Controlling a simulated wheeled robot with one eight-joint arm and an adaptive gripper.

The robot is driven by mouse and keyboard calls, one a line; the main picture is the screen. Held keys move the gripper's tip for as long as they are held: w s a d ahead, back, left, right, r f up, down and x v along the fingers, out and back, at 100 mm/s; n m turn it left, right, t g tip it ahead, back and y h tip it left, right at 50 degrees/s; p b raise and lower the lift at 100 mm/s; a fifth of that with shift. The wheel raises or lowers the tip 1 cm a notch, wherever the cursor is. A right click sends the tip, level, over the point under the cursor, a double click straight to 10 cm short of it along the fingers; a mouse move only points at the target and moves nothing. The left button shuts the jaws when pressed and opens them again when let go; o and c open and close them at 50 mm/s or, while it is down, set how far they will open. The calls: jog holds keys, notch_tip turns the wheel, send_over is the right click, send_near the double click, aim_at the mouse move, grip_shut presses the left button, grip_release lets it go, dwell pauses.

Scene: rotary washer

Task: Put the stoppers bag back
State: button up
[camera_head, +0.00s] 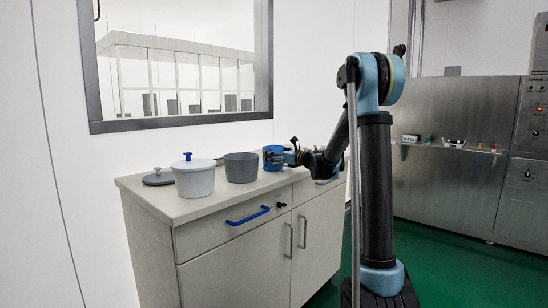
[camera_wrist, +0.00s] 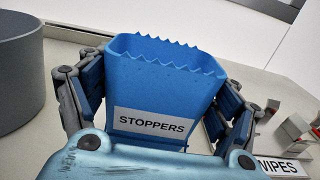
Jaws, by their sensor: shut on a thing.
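The stoppers bag is a blue open-topped bag with a jagged rim and a white STOPPERS label. In the head view the bag (camera_head: 270,157) is at the back right of the cabinet top, upright. In the wrist view the bag (camera_wrist: 160,75) fills the middle, its open mouth at the top. My gripper (camera_head: 287,157) is shut on the bag, with a finger on each side of it in the wrist view (camera_wrist: 156,98). The underside of the bag is hidden, so I cannot tell whether it touches the counter.
A grey open pot (camera_head: 241,168) stands just left of the bag. Further left are a white lidded pot (camera_head: 194,181) and a dark lid (camera_head: 158,178). A WIPES label (camera_wrist: 280,167) and small items show at lower right. The cabinet top's (camera_head: 218,200) front strip is clear.

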jog(key=o, duration=1)
jog(key=v, duration=1.2)
jog(key=s+d+f+n+g+h, duration=0.1)
jog(key=s+f+n+g+h, duration=0.15)
jog(key=s+n, duration=0.4)
jog(key=s+d+f+n+g+h, duration=0.1)
jog(key=s+f+n, duration=0.25)
jog(key=s, duration=0.55)
jog(key=s+d+f+n+g+h, duration=0.15)
jog(key=s+f+n, duration=0.25)
jog(key=s, duration=0.4)
jog(key=s+d+f+n+g+h, duration=0.1)
jog(key=s+d+f+n+h, duration=0.2)
jog(key=s, duration=0.4)
jog(key=s+d+f+n+g+h, duration=0.1)
jog(key=s+d+f+n+h, duration=0.2)
jog(key=s+d+f+n, duration=0.2)
jog(key=s+d+f+n+g+h, duration=0.1)
jog(key=s+d+f+n+h, duration=0.2)
jog(key=s+d+f, duration=0.3)
jog(key=shift+s+d+f+n+g, duration=0.15)
jog(key=shift+s+n+g, duration=0.1)
jog(key=shift+s, duration=0.7)
jog(key=shift+s+d+f+n+g, duration=0.15)
jog(key=shift+s+n, duration=0.1)
jog(key=shift+s, duration=0.7)
